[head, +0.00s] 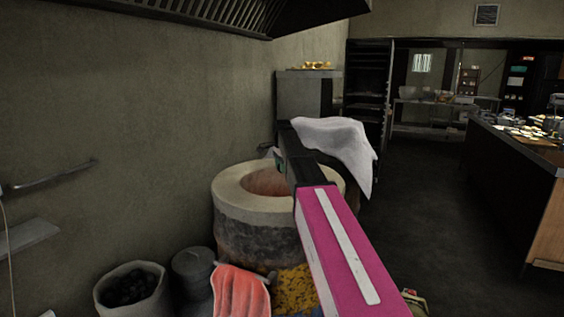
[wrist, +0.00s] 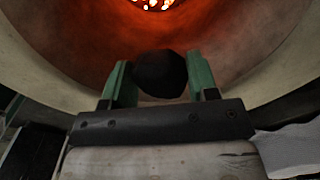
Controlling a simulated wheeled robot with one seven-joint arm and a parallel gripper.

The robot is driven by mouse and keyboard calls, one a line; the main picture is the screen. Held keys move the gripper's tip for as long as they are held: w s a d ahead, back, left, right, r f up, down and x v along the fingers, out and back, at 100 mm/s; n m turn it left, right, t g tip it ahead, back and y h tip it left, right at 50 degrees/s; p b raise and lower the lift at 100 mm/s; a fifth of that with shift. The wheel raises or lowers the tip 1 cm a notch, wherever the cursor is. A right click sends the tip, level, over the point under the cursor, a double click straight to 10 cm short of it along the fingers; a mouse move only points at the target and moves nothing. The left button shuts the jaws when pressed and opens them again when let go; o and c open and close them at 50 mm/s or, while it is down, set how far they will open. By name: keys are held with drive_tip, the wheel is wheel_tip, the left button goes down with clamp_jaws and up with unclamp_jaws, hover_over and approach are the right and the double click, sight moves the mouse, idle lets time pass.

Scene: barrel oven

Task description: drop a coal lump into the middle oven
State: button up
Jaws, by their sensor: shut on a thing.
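A barrel oven (head: 232,192) with a pale rim and a round open mouth stands against the left wall in the head view. In the wrist view its reddish inside (wrist: 70,35) shows, with glowing embers at the top edge. My gripper (wrist: 160,78) is shut on a dark, rounded coal lump (wrist: 160,73) between its green fingers. The lump is held over or at the oven's mouth; the exact height is hard to tell. In the head view my arm hides part of the oven, and the lump is not visible there.
A pale sack (head: 150,290) of coal and a dark lidded bin (head: 193,266) stand in front of the oven. A red cloth (head: 241,290) lies nearby. A white cloth (head: 345,145) hangs behind my arm. A counter (head: 515,165) stands at right, with clear floor (head: 420,200) between.

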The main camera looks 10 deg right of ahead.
drive_tip(key=shift+f, duration=0.4)
drive_tip(key=o, duration=1)
wheel_tip(320, 180, up, 11)
drive_tip(key=shift+s+f, duration=0.1)
